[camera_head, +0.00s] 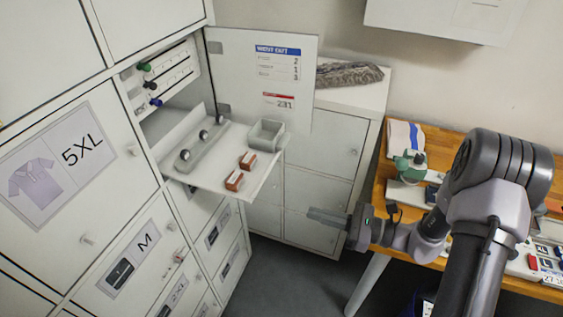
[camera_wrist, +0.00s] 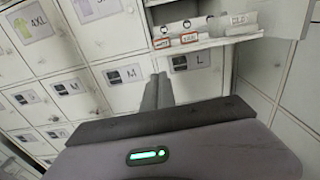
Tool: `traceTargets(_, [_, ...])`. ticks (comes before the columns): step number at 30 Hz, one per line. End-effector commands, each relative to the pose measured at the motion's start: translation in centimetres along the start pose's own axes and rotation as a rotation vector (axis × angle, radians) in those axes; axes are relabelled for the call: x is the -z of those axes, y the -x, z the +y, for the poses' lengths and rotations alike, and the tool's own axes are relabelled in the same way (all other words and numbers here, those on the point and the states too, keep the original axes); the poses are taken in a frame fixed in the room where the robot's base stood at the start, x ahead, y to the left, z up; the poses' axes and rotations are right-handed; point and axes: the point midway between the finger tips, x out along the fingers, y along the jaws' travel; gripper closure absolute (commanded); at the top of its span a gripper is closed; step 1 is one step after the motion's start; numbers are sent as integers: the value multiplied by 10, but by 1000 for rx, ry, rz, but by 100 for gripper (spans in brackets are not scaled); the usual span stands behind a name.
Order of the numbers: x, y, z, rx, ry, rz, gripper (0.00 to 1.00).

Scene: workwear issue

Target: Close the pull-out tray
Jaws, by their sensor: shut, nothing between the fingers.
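The pull-out tray (camera_head: 212,182) sticks out of an open compartment in the white locker wall, below an open door (camera_head: 238,70). On it are a grey rail with several round knobs (camera_head: 204,146), a small grey bin (camera_head: 266,135) and two red-and-white boxes (camera_head: 240,170). The tray's front edge also shows at the top of the wrist view (camera_wrist: 205,45). My gripper (camera_head: 328,218) is shut and empty, to the right of and apart from the tray. In the wrist view its fingers (camera_wrist: 157,92) point at the locker fronts below the tray.
A wooden table (camera_head: 384,172) with cloth, a green-and-white device (camera_head: 408,166) and other items stands at the right, close under my arm. White cabinets (camera_head: 325,150) stand behind the open door. Open floor (camera_head: 290,285) lies between lockers and table.

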Motion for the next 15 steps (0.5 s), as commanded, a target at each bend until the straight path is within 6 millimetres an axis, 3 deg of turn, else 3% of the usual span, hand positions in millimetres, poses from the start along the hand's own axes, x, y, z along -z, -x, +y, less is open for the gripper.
traceTargets(5, [5,-14,-4,19,-17,-14,100])
traceTargets(15, [4,-88,-3,14,-17,-12,100])
